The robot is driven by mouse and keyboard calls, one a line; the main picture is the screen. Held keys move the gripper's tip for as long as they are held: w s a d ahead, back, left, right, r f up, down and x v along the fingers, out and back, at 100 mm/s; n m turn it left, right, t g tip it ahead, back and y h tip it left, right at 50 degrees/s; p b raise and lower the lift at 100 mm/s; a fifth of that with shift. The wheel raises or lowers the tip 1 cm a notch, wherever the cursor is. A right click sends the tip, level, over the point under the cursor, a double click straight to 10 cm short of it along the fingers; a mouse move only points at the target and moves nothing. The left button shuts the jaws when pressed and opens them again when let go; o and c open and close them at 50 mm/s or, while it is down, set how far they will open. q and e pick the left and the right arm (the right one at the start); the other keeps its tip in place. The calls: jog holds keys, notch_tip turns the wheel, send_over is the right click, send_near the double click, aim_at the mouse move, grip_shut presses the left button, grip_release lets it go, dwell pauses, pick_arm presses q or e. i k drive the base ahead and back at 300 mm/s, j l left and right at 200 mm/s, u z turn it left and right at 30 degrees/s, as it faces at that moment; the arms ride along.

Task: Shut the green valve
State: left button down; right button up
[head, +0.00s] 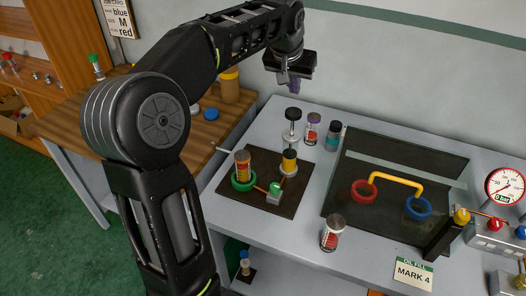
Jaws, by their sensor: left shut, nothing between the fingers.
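My left gripper (294,86) hangs at the upper middle of the head view, fingers shut and empty, in front of the wall above the back of the grey bench. Another green knob (275,187) sits on a small block on the left dark board. Which green part is the valve, I cannot tell for sure. My right gripper is not in view.
The left dark board (262,207) bears a green ring (243,184) and upright cylinders. The other dark board (385,235) has red and blue rings joined by a yellow pipe. Jars stand behind. A labelled jar (331,233) and MARK 4 card (413,273) are near the front.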

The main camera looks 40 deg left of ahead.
aim_at(275, 187)
jog(key=k+l, duration=0.25)
jog(key=k, duration=0.2)
jog(key=k+l, duration=0.25)
jog(key=k, duration=0.25)
